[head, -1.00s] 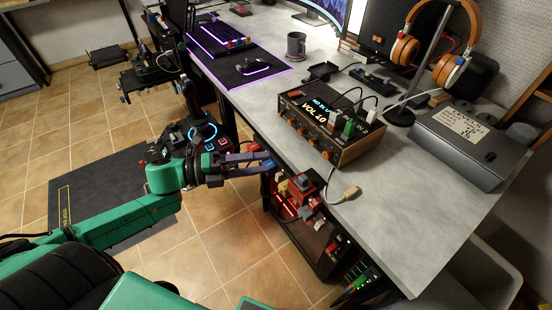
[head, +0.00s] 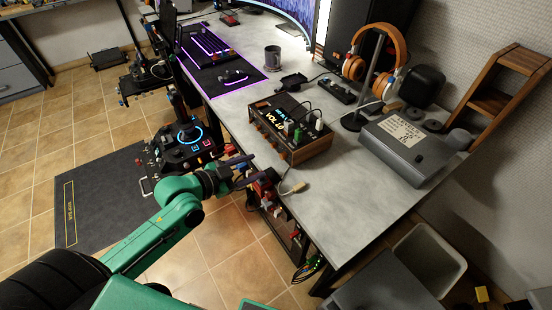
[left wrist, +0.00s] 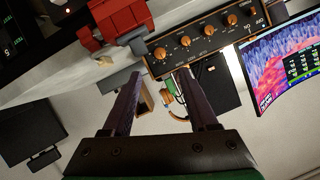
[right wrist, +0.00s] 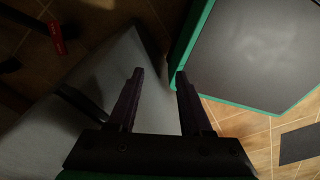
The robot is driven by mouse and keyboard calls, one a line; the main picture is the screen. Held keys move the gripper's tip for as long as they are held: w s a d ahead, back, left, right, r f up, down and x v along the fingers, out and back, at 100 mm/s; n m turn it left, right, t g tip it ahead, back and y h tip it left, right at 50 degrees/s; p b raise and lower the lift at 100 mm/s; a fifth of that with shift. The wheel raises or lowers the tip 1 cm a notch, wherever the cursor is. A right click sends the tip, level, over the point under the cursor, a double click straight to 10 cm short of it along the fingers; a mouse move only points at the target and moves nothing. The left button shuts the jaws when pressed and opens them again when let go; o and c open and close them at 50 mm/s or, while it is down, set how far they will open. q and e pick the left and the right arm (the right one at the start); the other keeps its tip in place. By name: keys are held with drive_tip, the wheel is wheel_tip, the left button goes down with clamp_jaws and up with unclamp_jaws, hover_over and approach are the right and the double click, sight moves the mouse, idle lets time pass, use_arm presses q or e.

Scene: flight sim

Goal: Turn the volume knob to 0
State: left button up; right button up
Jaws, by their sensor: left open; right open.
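The wood-sided audio box (head: 310,151) stands near the desk's front edge, its display (head: 287,122) appearing to read "VOL 10". In the left wrist view, its black front panel (left wrist: 199,48) carries a row of orange-brown knobs (left wrist: 185,41). The labels are too small to tell which is the volume knob. My left gripper (head: 256,170) is open and empty in front of the desk edge, below and left of the box. In the left wrist view, the left gripper (left wrist: 160,75) is apart from the knobs. My right gripper (right wrist: 160,72) is open and empty, away from the box.
A red device (head: 264,190) is mounted under the desk edge close to my left gripper. The desk's front right is clear.

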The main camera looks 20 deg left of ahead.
sight(281, 157)
use_arm(q)
drive_tip(key=x, duration=0.9)
drive_tip(key=shift+a, duration=0.1)
drive_tip(key=shift+w+d, duration=0.15)
drive_tip(key=shift+d, duration=0.1)
drive_tip(key=shift+a, duration=0.1)
clamp_jaws()
use_arm(e)
drive_tip(key=shift+s+d+r, duration=0.15)
drive_tip(key=shift+s+d, duration=0.05)
drive_tip(key=shift+d, duration=0.25)
